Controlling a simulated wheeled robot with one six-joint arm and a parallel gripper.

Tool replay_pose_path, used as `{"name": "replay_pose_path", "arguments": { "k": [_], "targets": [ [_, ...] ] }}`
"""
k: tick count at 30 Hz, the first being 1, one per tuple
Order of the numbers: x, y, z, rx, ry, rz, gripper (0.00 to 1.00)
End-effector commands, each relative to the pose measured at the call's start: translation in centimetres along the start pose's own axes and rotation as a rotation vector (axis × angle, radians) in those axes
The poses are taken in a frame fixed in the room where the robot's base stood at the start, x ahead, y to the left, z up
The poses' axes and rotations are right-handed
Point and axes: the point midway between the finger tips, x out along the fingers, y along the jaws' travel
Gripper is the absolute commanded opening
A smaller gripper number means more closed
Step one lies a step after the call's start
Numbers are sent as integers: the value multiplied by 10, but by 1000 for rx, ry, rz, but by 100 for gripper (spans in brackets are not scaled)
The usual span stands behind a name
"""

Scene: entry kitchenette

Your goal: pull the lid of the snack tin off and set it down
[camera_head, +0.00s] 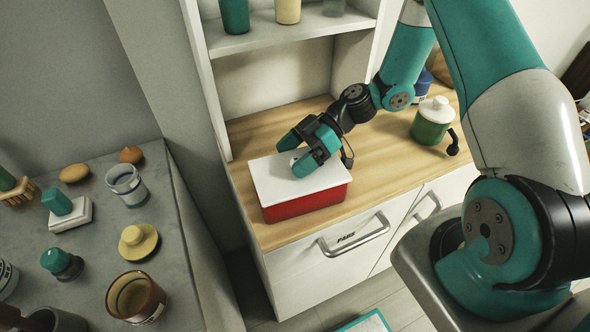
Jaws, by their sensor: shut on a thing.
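The snack tin (306,202) is a red box on the wooden counter, near its front left edge. Its white lid (276,182) lies flat on top of the tin, with no clear gap between them. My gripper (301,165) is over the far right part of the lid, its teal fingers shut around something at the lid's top. The fingers mostly hide what they hold; a small light part shows between them, probably the lid's knob.
A green jar with a white lid (432,122) stands on the counter at the right, with a blue container (423,83) behind it. Shelves rise behind the counter. Bare wood (385,165) lies right of the tin. A grey surface (95,205) at the left holds several cups and small items.

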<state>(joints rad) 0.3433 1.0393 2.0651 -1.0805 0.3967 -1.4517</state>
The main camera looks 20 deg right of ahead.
Motion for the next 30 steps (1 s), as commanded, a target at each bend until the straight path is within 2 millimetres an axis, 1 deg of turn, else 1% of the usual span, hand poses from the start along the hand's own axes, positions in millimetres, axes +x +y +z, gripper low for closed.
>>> {"name": "replay_pose_path", "arguments": {
  "k": [11, 30],
  "targets": [
    [-7, -3, -14, -1, 2, 1, 54],
    [0, 0, -1, -1, 3, 0, 54]
  ]
}}
